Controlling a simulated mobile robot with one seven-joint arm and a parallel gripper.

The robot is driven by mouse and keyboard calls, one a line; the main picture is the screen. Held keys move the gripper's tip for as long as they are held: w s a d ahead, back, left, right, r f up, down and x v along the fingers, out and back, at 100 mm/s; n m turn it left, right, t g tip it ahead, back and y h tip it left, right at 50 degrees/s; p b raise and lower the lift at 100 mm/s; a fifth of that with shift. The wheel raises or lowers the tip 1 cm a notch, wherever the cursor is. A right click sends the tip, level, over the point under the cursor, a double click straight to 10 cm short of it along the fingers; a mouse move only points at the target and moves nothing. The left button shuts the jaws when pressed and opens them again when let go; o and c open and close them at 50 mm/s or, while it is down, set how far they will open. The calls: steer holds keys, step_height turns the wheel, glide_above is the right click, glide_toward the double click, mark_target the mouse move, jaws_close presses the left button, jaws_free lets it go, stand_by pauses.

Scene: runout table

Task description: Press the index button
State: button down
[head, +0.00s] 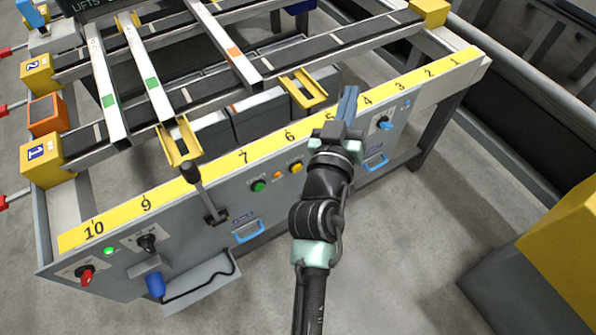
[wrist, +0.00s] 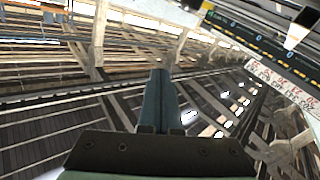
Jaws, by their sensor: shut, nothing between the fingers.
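The front panel (head: 190,222) of the table carries a green button (head: 258,185) and a yellow button (head: 296,168), with a small orange light (head: 277,175) between them. Their labels are too small to read, so I cannot tell which is the index button. My gripper (head: 348,100) is in front of the panel's upper edge near the number 5, right of both buttons and apart from them. Its blue fingers are shut and empty. In the wrist view the shut fingers (wrist: 158,100) point at the far hall, and no button shows there.
A black lever (head: 202,190) sticks out left of the buttons. A blue handle (head: 248,232) is below them, and another blue handle (head: 376,162) and a blue knob (head: 384,123) lie to the right. A grey tray (head: 205,282) juts out low at left. A yellow block (head: 560,255) stands right.

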mark_target(297, 168)
steer(key=s+a+f+n+g+y+b, duration=0.1)
steer(key=s+f, duration=0.3)
steer(key=f, duration=1)
steer(key=s+a+f+n+g+y+b, duration=0.1)
steer(key=s+f+n+g+b, duration=0.1)
steer(key=f, duration=1.2)
steer(key=shift+s+a+g+b, duration=0.15)
steer(key=shift+s+g+b, duration=0.3)
steer(key=shift+s, duration=0.6)
steer(key=w+a+b, duration=0.2)
steer(key=w+a, duration=0.3)
steer(key=w, duration=0.2)
steer(key=shift+w+a+b, duration=0.2)
steer(key=shift+w+b, duration=0.05)
steer(key=shift+b, duration=0.15)
steer(key=shift+w+a, duration=0.15)
steer(key=shift+w, duration=0.05)
